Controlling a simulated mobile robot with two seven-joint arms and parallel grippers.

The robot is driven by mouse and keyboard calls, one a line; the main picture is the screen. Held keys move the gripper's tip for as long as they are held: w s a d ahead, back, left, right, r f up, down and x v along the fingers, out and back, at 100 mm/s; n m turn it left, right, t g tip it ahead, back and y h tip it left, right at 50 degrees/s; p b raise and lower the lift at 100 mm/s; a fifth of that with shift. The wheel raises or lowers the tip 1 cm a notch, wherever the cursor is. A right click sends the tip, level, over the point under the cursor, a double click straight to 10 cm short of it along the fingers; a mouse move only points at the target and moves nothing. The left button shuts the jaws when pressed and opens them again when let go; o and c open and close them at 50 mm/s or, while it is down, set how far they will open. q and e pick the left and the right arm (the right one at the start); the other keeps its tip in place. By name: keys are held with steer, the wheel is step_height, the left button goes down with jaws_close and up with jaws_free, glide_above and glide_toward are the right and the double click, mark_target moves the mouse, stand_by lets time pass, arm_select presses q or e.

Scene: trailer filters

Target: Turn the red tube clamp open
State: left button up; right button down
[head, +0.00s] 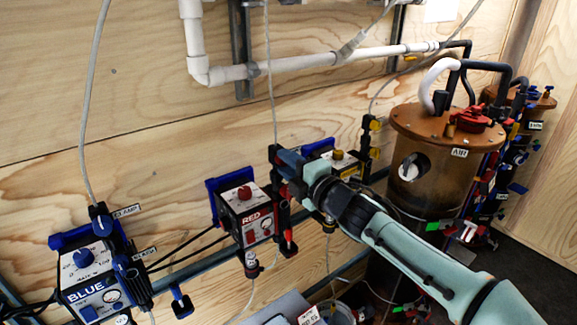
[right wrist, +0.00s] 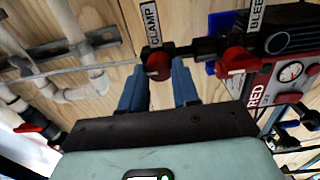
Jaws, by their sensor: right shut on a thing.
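The red tube clamp (right wrist: 157,66) is a dark red knob beside a white CLAMP label (right wrist: 152,24) in the right wrist view. My right gripper (right wrist: 158,80) has its two blue fingers on either side of the knob and is shut on it. In the head view, my right gripper (head: 279,160) reaches in from the right, beside the box marked RED (head: 254,221). The clamp knob is hidden behind the gripper there. How far the knob is turned cannot be told. My left gripper is in neither view.
A second red knob (right wrist: 237,60) is close to the clamp, near a BLEED label. A BLUE box (head: 88,293) is at the left and a yellow-knobbed box (head: 338,155) lies behind my gripper. A copper-coloured vessel (head: 432,165) stands at the right. White pipes (head: 300,63) run along the wooden wall.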

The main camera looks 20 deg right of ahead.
stand_by(0.5)
steer(key=c, duration=0.8)
jaws_free()
steer(key=v, duration=1.3)
steer(key=shift+s, duration=0.2)
